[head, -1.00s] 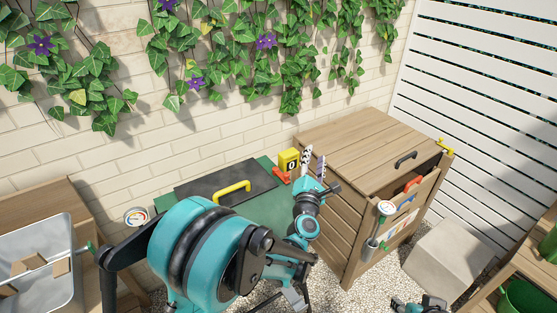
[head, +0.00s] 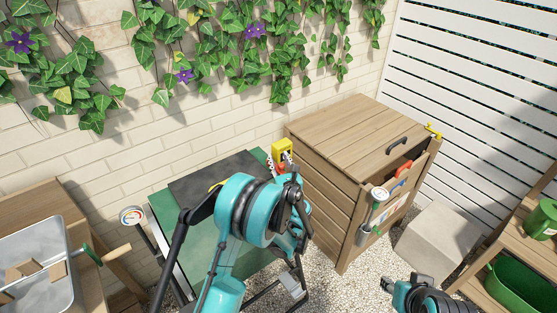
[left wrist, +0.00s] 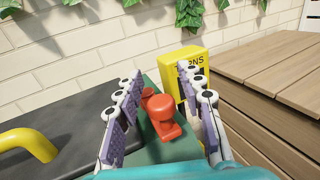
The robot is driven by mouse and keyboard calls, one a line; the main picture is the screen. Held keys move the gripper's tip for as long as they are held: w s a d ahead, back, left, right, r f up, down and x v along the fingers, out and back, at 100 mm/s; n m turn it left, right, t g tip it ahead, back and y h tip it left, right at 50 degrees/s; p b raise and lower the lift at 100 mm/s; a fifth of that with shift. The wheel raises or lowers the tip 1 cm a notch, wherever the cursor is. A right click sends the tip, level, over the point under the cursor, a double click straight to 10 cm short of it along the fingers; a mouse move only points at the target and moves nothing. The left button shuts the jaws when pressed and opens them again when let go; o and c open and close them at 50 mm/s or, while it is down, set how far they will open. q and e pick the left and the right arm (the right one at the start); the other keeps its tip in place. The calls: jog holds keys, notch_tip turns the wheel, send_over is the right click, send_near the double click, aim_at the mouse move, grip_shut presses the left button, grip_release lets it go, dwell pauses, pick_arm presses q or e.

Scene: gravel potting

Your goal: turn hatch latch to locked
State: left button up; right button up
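The red hatch latch (left wrist: 163,112) shows in the left wrist view on the green top, beside the dark hatch lid (left wrist: 60,132). A yellow counter box (left wrist: 184,72) stands just behind it; the latch also shows partly in the head view (head: 281,168). My left gripper (left wrist: 168,95) is open, with one finger on each side of the latch and visible gaps between fingers and knob. In the head view my left gripper (head: 280,162) is in front of the yellow box. My right gripper (head: 388,285) is low at the bottom right, away from the hatch; its finger opening is unclear.
A yellow handle (left wrist: 28,143) is on the lid. A wooden cabinet (head: 350,135) with a tilted-out front stands right of the hatch. A gauge (head: 132,215) stands at the left, near a grey tray (head: 72,285) on a wooden bench. The ivy-covered wall is behind.

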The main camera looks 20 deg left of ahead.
pick_arm(q)
jog(key=shift+w+a, duration=0.2)
jog(key=shift+w, duration=0.15)
grip_shut()
pick_arm(e)
jog(key=shift+f, duration=0.1)
